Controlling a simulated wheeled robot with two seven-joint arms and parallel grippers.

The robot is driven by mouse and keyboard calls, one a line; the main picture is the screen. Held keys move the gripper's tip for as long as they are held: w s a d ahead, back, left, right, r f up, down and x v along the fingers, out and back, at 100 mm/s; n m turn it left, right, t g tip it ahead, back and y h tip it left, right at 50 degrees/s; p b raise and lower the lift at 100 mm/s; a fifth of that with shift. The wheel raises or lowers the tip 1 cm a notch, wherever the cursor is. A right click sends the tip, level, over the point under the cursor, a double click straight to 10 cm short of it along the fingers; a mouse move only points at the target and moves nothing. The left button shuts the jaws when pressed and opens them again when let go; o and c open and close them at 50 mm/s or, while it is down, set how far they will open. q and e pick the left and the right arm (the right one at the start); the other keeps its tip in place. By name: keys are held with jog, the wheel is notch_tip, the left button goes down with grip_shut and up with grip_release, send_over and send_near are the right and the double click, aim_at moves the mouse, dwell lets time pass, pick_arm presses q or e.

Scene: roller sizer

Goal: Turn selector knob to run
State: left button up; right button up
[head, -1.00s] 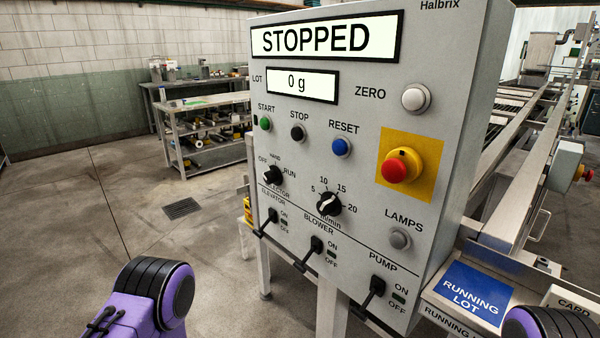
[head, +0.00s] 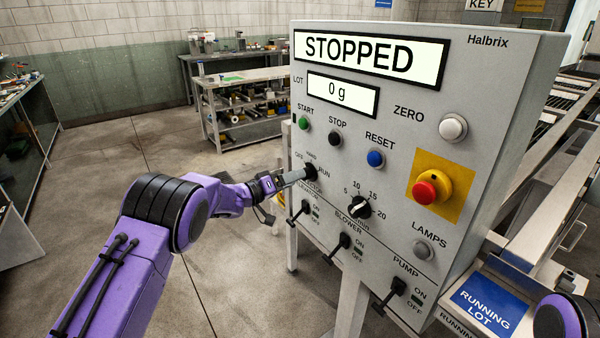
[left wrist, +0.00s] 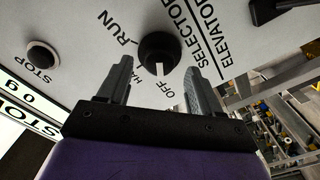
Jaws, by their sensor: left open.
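The black selector knob (head: 310,172) sits on the left of the grey control panel (head: 395,130), under the START button. Its labels read OFF, HAND and RUN. In the left wrist view the knob (left wrist: 160,48) has a white pointer mark on the OFF side, away from RUN. My left gripper (head: 297,175) reaches in from the left at the knob. In the left wrist view the left gripper (left wrist: 158,66) is open, one finger to each side of the knob's near part. I cannot tell whether they touch it. The panel display (head: 371,53) reads STOPPED. My right gripper is out of view.
START (head: 304,122), STOP (head: 335,139) and RESET (head: 375,158) buttons lie above the knob. The 5–20 dial (head: 360,207) is to its right. The elevator (head: 300,211), blower (head: 339,246) and pump (head: 393,291) levers stick out below. A red emergency button (head: 430,188) is further right.

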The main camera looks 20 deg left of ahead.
aim_at(310, 170)
pick_arm(q)
jog(key=shift+x, duration=1.65)
